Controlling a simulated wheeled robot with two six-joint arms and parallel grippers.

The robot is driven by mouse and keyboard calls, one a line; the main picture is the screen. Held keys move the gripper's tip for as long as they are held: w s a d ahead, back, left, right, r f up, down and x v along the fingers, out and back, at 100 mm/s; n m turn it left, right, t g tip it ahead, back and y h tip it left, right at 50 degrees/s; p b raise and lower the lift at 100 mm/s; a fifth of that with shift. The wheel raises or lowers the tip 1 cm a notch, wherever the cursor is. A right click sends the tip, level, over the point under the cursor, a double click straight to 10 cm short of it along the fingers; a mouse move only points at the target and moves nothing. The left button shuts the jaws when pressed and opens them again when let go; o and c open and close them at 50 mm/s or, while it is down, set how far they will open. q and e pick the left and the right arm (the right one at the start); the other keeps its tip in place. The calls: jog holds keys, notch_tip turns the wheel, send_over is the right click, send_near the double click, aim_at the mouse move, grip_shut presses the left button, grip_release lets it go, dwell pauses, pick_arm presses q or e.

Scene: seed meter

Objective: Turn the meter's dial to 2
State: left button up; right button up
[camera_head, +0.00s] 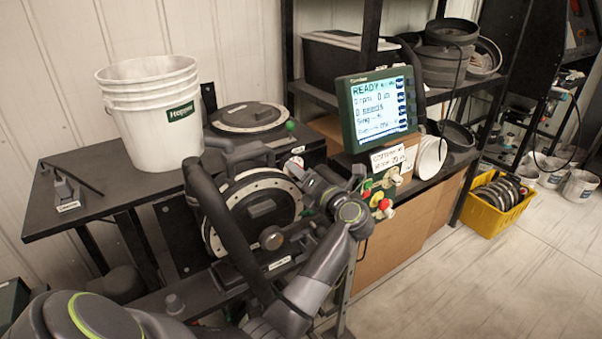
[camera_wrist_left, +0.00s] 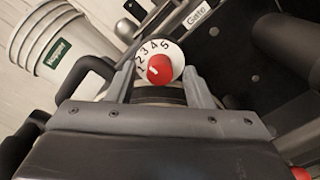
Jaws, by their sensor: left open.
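The seed meter (camera_head: 222,238) has a round black face with a pale ring and stands on the rack. In the left wrist view its dial is a white disc (camera_wrist_left: 172,50) marked 1 to 5, with a red knob (camera_wrist_left: 160,69) at the centre. A pale mark on the knob points up and left, toward the low numbers; I cannot tell exactly which. My left gripper (camera_wrist_left: 160,74) is open, one finger on each side of the dial. I cannot tell whether the fingers touch it. In the head view my left gripper (camera_head: 302,172) is at the meter's right side.
A stack of white buckets (camera_head: 150,110) stands on the dark table (camera_head: 95,190) at left. A lit monitor (camera_head: 380,108) reads READY, behind and right of the meter. Coloured knobs (camera_head: 381,203) sit below it. A yellow crate (camera_head: 487,222) is on the floor at right; open floor lies before it.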

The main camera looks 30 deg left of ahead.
pick_arm(q)
jog(key=shift+s, duration=0.1)
jog(key=shift+c, duration=1)
jog(key=c, duration=0.8)
jog(key=n+b, duration=0.5)
jog(key=b, duration=0.2)
jog(key=shift+n+b, duration=0.4)
pick_arm(e)
notch_tip(320, 180, down, 8)
jog(key=shift+w, duration=0.3)
jog(key=shift+d+r, duration=0.1)
jog(key=shift+d, duration=0.15)
